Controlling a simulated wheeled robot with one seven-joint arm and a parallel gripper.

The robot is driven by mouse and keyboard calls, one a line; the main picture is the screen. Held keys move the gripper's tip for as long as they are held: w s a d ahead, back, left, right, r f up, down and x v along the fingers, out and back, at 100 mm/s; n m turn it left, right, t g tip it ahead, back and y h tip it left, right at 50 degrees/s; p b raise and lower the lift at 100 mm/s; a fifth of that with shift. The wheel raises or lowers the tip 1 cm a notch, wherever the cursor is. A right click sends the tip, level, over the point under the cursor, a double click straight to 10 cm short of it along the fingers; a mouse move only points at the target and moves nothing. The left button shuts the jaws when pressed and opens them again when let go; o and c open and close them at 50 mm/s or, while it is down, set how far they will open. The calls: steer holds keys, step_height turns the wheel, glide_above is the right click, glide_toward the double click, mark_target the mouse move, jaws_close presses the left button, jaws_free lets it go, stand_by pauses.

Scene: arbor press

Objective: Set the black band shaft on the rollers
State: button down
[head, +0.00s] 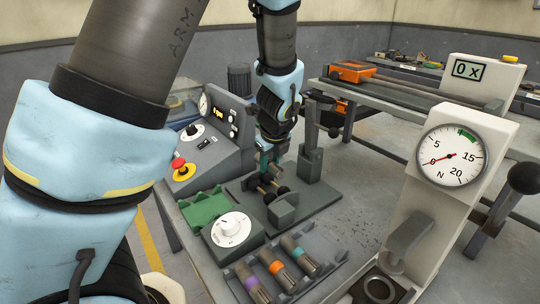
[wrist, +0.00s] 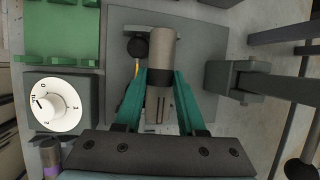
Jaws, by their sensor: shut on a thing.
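My gripper (head: 267,168) is low over the grey roller stand's base plate (head: 318,203), and its teal fingers are shut on a shaft. In the wrist view my gripper (wrist: 160,78) holds the black band shaft (wrist: 161,48), a grey-beige cylinder with a dark band between the fingers. A black roller (wrist: 137,47) shows beside the shaft's far end. In the head view dark rollers (head: 282,190) sit just below the fingers. The shaft is mostly hidden there, so I cannot tell whether it touches the rollers.
A tray (head: 318,247) holds shafts with purple, orange and teal bands in front. A green V-block (head: 205,208) and white dial box (head: 232,229) stand left. A grey upright (head: 311,155) stands close behind my gripper. The force-gauge press (head: 450,165) stands right.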

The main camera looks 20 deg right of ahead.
steer(key=shift+w+f, duration=0.15)
steer(key=shift+f, duration=0.1)
steer(key=shift+f+b, duration=2.2)
steer(key=shift+f, duration=0.05)
steer(key=shift+f, duration=0.25)
steer(key=shift+c, duration=2.1)
jaws_free()
steer(key=shift+a, duration=0.1)
steer(key=b+v, duration=0.1)
steer(key=v, duration=0.9)
steer(key=shift+r+b, duration=0.35)
steer(key=shift+r, duration=0.05)
